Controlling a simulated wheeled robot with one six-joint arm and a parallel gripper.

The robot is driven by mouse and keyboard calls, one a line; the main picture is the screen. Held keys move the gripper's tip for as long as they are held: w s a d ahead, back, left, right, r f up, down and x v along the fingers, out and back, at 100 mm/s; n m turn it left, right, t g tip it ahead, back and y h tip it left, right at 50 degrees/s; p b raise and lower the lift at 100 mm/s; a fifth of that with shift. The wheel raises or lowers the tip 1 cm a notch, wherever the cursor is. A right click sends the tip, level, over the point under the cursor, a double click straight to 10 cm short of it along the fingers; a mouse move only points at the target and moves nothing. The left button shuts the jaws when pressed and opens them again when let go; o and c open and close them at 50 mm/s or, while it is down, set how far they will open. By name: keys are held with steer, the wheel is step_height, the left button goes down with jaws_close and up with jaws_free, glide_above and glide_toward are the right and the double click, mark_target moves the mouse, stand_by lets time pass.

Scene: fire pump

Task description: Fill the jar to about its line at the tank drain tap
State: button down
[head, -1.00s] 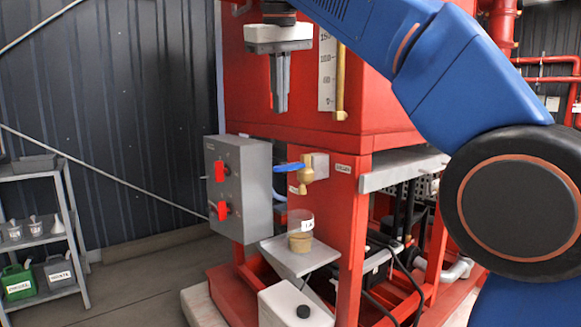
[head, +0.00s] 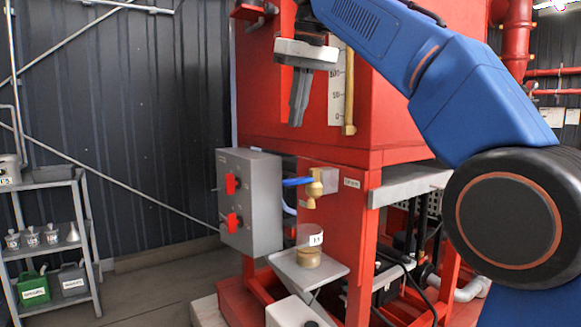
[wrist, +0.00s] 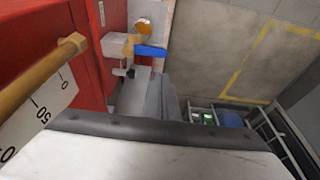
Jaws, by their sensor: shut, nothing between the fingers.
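The brass drain tap (head: 313,190) sticks out from the red tank frame, with its blue lever (head: 296,181) level and pointing left. The clear jar (head: 310,241) with a white label stands upright on a small grey shelf (head: 328,271) below the tap. Its lower part looks amber-brown. In the wrist view an orange round (wrist: 143,26), seemingly the jar's contents from above, shows beside the tap and blue lever (wrist: 150,52). No stream is clear to see. My gripper (head: 296,122) is shut and empty, pointing down in front of the tank, above the tap and apart from it.
A grey control box (head: 250,200) with red switches stands left of the tap. A white sight-gauge scale with a brass pipe (head: 349,95) is right of my gripper. A white container (head: 295,312) sits below the shelf. A rack (head: 60,235) with cans stands far left.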

glide_above(287, 181)
steer(key=f, duration=1.1)
steer(key=shift+s+d, duration=0.1)
steer(key=shift+d, duration=0.3)
steer(key=shift+f, duration=0.75)
steer(key=shift+a, duration=0.1)
steer(key=shift+s+a+f+t+h, duration=0.15)
steer(key=shift+f+t+h, duration=0.2)
steer(key=shift+h, duration=0.15)
steer(key=shift+s+a+f+t+h, duration=0.15)
steer(key=shift+f+t+h, duration=0.15)
steer(key=shift+h, duration=0.2)
steer(key=shift+a+f+n+t+h, duration=0.1)
steer(key=shift+f+n+t+h, duration=0.2)
steer(key=shift+f+t+h, duration=0.45)
steer(key=shift+f, duration=0.1)
